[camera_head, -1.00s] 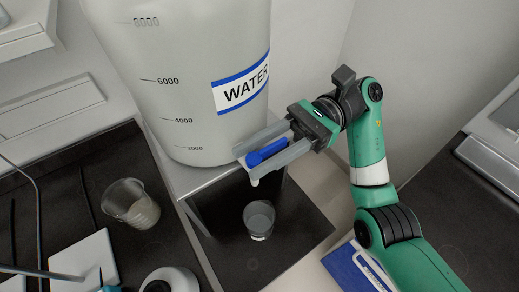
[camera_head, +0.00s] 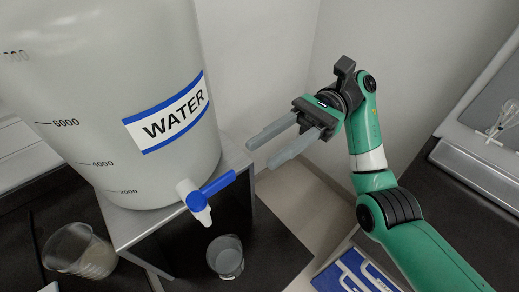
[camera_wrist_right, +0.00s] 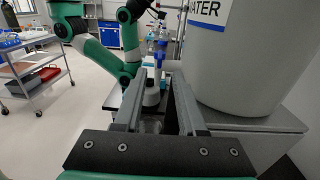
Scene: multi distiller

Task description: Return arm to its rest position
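My right gripper (camera_head: 261,155) is open and empty, in the middle of the head view. Its fingers point left, above and to the right of the tap's blue handle (camera_head: 219,183), with a gap between them. The right wrist view shows its two fingers (camera_wrist_right: 158,85) apart with nothing held. The white tap (camera_head: 196,202) sits low on the large tank labelled WATER (camera_head: 165,60). In the right wrist view a green arm, apparently my left, stands at the upper left; its gripper is too small to read.
A beaker (camera_head: 225,256) stands below the tap on a dark surface. Another beaker with brownish contents (camera_head: 80,252) is at lower left. A grey stand (camera_head: 150,225) bears the tank. A blue tray (camera_head: 352,272) lies below my right arm. A cart (camera_wrist_right: 38,75) stands across the room.

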